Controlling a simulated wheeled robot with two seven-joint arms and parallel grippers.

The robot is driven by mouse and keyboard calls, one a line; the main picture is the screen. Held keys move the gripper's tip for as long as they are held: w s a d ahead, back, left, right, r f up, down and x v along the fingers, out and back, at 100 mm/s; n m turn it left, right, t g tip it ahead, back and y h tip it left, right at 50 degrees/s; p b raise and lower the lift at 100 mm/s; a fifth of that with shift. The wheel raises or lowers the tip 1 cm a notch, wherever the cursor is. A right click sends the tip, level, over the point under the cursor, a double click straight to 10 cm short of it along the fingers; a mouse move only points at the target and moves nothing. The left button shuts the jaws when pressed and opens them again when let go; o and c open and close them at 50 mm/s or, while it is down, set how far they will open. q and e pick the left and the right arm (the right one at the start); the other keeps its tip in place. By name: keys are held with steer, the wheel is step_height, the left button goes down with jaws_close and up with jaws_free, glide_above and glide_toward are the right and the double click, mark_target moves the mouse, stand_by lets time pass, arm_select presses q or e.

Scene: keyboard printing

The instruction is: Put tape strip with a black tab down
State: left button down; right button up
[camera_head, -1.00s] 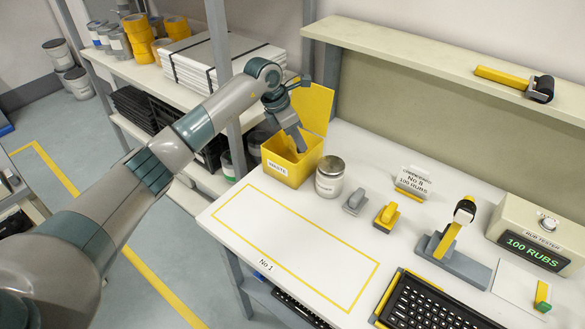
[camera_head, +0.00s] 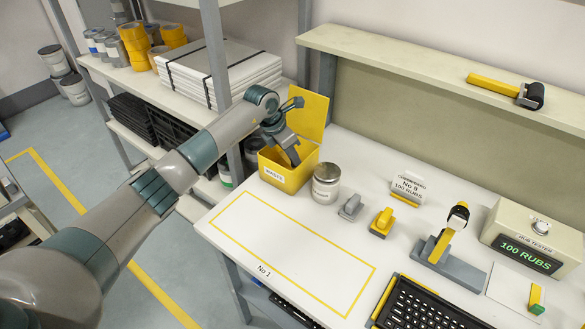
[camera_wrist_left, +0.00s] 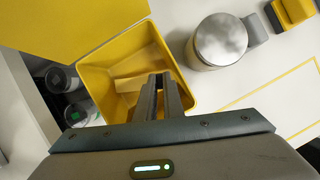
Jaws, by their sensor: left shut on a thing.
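My left gripper (camera_head: 293,157) points down into the mouth of the open yellow waste bin (camera_head: 285,178). In the left wrist view, its two fingers (camera_wrist_left: 163,85) are close together over the bin (camera_wrist_left: 177,72), with a small dark piece between their tips, which fits the black tab. A pale tan, strip-like shape (camera_wrist_left: 135,82) shows inside the bin by the fingertips. I cannot tell whether it is the tape strip or part of the bin's inside. My right gripper is not in view.
A lidded metal jar (camera_head: 326,183) stands close right of the bin, with grey (camera_head: 350,207) and yellow (camera_head: 382,222) blocks beyond. The bin's raised yellow lid (camera_head: 312,112) stands behind the gripper. The yellow-outlined area (camera_head: 290,255) in front is clear.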

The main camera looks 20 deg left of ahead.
mark_target(293, 167)
arm_select(q)
steer(key=shift+f, duration=1.1)
steer(key=shift+f+p, duration=0.45)
steer(key=shift+p, duration=0.1)
step_height(293, 167, down, 2)
steer(key=shift+p, duration=0.45)
steer(key=shift+f, duration=0.4)
